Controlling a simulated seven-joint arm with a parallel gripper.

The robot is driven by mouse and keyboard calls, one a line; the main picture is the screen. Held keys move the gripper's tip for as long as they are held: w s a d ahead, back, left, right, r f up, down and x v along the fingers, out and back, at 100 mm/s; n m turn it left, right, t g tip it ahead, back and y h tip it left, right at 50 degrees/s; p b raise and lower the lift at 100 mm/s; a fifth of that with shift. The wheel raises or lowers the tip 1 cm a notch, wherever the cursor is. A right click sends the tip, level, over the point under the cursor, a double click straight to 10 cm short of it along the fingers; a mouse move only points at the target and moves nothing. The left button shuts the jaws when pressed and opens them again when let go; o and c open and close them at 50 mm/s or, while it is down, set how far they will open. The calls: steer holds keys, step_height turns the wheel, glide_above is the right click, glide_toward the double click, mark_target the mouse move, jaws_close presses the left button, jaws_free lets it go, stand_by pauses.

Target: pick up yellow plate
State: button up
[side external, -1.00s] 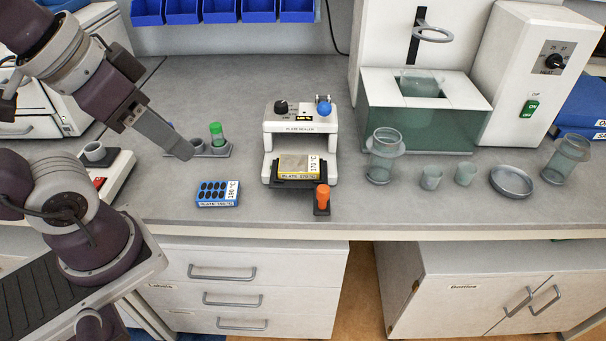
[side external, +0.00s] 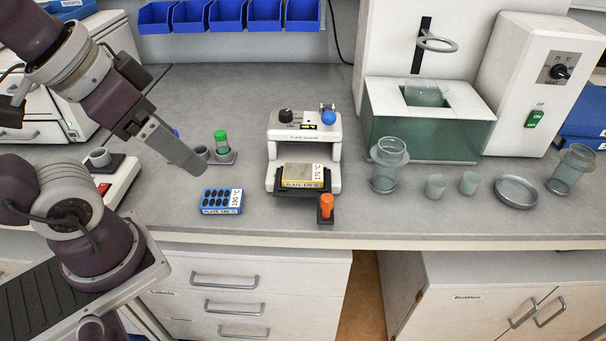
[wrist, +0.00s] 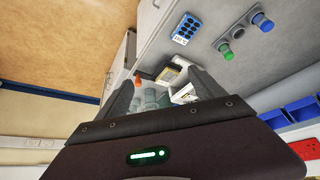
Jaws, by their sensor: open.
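The yellow plate (side external: 301,176) lies on the dark tray at the front of the white plate sealer (side external: 305,132), with a grey top and a label reading 170 °C. It also shows small in the wrist view (wrist: 179,62), between the fingers. My gripper (side external: 200,169) is open and empty, above the bench to the left of the sealer and well apart from the plate. In the wrist view its two fingers (wrist: 164,84) stand wide apart. The fingertips point down and right in the side view.
A blue plate (side external: 222,201) marked 190 °C lies left of the sealer. An orange-topped object (side external: 326,205) stands just in front of the yellow plate. A green-capped tube (side external: 221,142) stands in a grey holder behind the gripper. Glass vessels (side external: 387,168) stand at the right.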

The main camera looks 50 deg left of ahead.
steer(key=w+m+g, duration=0.2)
steer(key=w+m, duration=0.1)
steer(key=w, duration=0.4)
steer(key=m+g, duration=0.3)
steer(key=m, duration=0.3)
glide_toward(306, 172)
steer(key=shift+s+a+f, duration=0.3)
steer(key=shift+s+f, duration=0.1)
steer(key=shift+f, duration=0.05)
steer(key=shift+g, duration=0.3)
steer(key=f, duration=0.2)
steer(key=w+f, duration=0.1)
steer(key=f, duration=0.5)
steer(key=shift+w+d, duration=0.2)
steer(key=shift+d, duration=0.1)
steer(key=shift+r, duration=0.1)
steer(key=c, duration=1.4)
